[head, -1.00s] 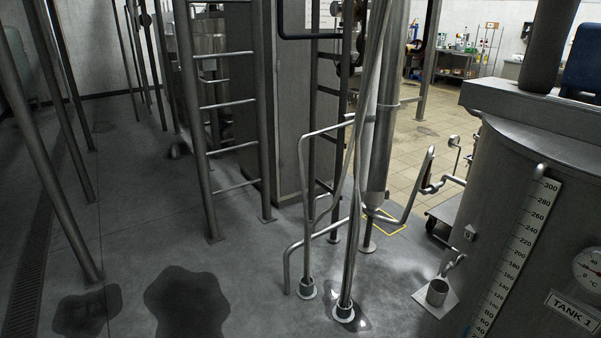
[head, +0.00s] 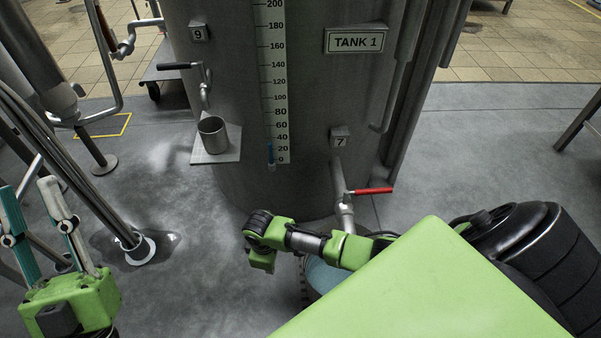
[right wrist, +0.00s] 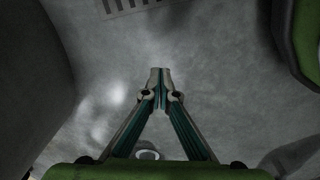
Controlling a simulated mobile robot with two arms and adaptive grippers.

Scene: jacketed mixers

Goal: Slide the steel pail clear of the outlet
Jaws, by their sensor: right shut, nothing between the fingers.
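A round vessel with a pale blue-grey inside (head: 318,274), probably the steel pail, stands on the floor below the outlet marked 7. My right arm and body hide most of it, so its exact place under the outlet pipe (head: 343,205) cannot be told. My right gripper's wrist is just left of the vessel in the head view, its fingers hidden there. In the right wrist view my right gripper (right wrist: 161,72) is shut and empty above the grey floor; I cannot make out the pail there. My left gripper (head: 28,187) is open and empty at the far left.
The tank (head: 240,100) stands close ahead. The outlet has a red lever (head: 373,191). A small steel cup (head: 212,135) sits on a plate under the tap marked 9. A pole foot (head: 141,250) stands at the left. The floor right of the tank (head: 480,150) is largely clear.

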